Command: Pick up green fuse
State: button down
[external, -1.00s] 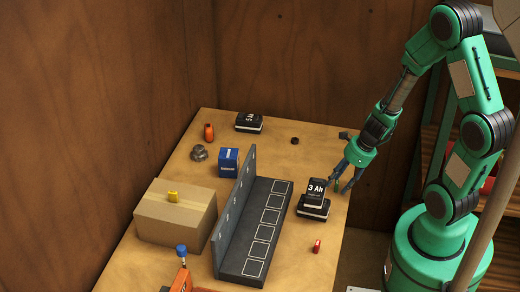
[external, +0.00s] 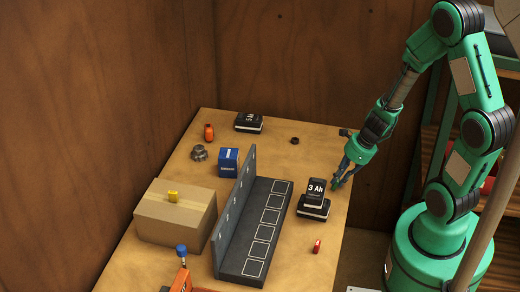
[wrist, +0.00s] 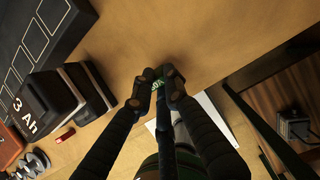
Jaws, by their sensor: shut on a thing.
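The green fuse (wrist: 157,84) shows in the wrist view between the fingertips of my gripper (wrist: 159,91), which is shut on it. Most of the fuse is hidden by the fingers. In the external view my gripper (external: 337,183) is low over the right side of the table, just right of the black 3 Ah battery (external: 314,197). I cannot tell whether the fuse touches the table.
A grey slotted rack (external: 262,225) stands left of the battery. A red fuse (external: 317,246) lies in front of the battery. A cardboard box (external: 175,215) with a yellow fuse (external: 172,196) on top, a blue box (external: 228,162) and another battery (external: 249,122) are farther left.

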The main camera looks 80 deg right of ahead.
aim_at(339, 180)
jog(key=shift+r+p, duration=2.25)
jog(key=shift+r, duration=2.1)
